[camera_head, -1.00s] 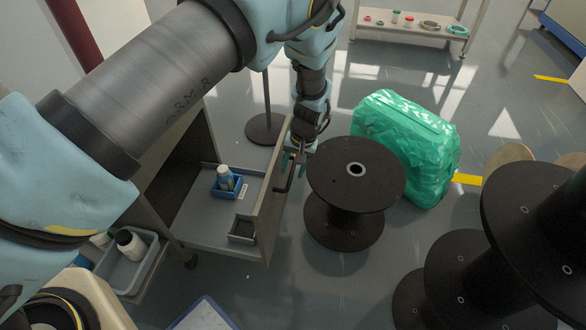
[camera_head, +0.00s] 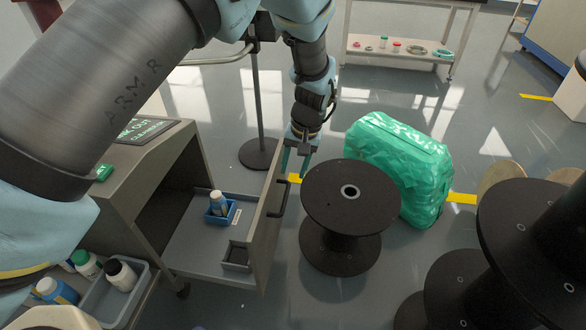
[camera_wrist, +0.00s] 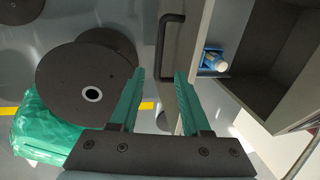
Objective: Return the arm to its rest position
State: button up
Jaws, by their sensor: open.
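My gripper (camera_head: 295,160) is open and empty, with green fingers pointing down, close to the top edge of an open drawer's front panel (camera_head: 270,215) in the head view. In the wrist view my gripper (camera_wrist: 158,85) shows its two fingers wide apart, with the black drawer handle (camera_wrist: 168,45) beyond the gap between them. The fingers appear apart from the handle.
A black cable spool (camera_head: 350,200) stands right of the drawer, with a green wrapped bundle (camera_head: 405,165) behind it. More black spools (camera_head: 480,265) stand at the right. A grey tray (camera_head: 112,295) with bottles is at the lower left. A low shelf (camera_head: 400,50) stands at the back.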

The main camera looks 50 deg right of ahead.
dwell(0.3)
jog(key=w+a+r+n+g+p, duration=0.1)
jog(key=w+a+r+n+p, duration=0.15)
jog(key=w+a+r, duration=0.8)
jog(key=w+a+r+n+p, duration=0.2)
jog(key=w+a+r+n, duration=0.35)
jog(key=w+a, duration=0.7)
jog(key=s+a+r+n+p, duration=0.1)
jog(key=a+r, duration=0.2)
jog(key=a, duration=0.6)
jog(key=s+a+r+n+p, duration=0.1)
jog(key=a+r, duration=0.3)
jog(key=a, duration=0.6)
jog(key=s+a+r+n+h+p, duration=0.1)
jog(key=s+a+r+p, duration=0.1)
jog(key=a, duration=0.8)
notch_tip(320, 180, up, 2)
jog(key=shift+s+r+t, duration=0.2)
jog(key=shift+s+t, duration=0.1)
jog(key=shift+s, duration=0.4)
jog(key=shift+o, duration=0.3)
jog(key=shift+a, duration=0.1)
